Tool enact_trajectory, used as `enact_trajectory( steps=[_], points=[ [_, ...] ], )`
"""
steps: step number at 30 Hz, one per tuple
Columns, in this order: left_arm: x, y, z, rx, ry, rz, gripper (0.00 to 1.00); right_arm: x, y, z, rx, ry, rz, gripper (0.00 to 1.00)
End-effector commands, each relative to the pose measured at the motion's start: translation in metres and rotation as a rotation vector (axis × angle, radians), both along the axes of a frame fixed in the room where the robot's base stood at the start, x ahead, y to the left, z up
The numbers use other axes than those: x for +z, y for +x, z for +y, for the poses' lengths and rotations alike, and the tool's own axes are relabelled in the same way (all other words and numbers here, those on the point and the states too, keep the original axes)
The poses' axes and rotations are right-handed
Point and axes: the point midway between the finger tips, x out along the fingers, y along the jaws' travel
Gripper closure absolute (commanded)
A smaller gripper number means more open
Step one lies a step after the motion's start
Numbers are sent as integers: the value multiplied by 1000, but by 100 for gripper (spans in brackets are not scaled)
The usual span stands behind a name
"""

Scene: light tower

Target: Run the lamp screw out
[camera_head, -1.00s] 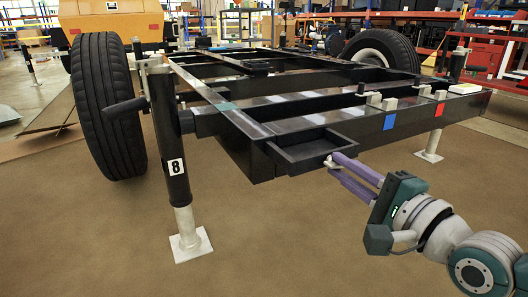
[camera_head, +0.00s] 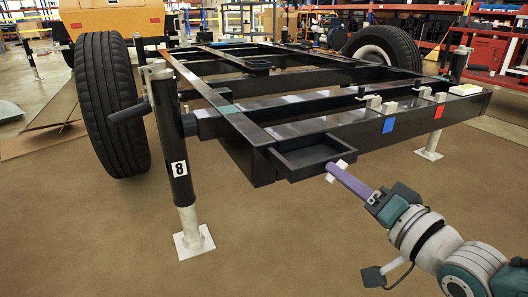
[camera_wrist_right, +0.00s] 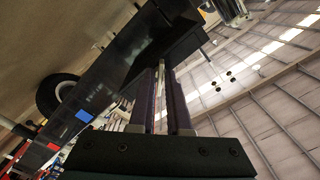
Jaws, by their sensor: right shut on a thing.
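My right gripper (camera_head: 337,171) reaches in from the lower right with long purple fingers and pale tips. Its tips are at the front right corner of the open black tray (camera_head: 316,170) on the trailer frame. In the right wrist view the two fingers (camera_wrist_right: 161,66) run nearly parallel towards the dark frame, with a narrow gap between them. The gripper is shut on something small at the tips. I take it to be the lamp screw, but the fingertips hide it and its shape is not clear. My left gripper is not in view.
The black trailer frame (camera_head: 350,130) stands on jack legs, one marked 8 (camera_head: 179,168). Blue (camera_head: 389,126) and red (camera_head: 438,111) patches mark its front beam. A large tyre (camera_head: 108,105) stands at the left. The brown floor in front is clear.

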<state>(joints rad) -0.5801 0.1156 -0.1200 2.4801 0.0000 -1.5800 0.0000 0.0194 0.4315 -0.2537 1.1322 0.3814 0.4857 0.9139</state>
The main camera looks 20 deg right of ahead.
Motion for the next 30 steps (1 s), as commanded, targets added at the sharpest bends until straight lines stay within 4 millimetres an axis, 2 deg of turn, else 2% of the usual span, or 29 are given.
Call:
enact_trajectory(
  steps=[30],
  points=[
    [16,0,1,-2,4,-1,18,-4,-1,-1,3,-959,-64,100]
  ],
)
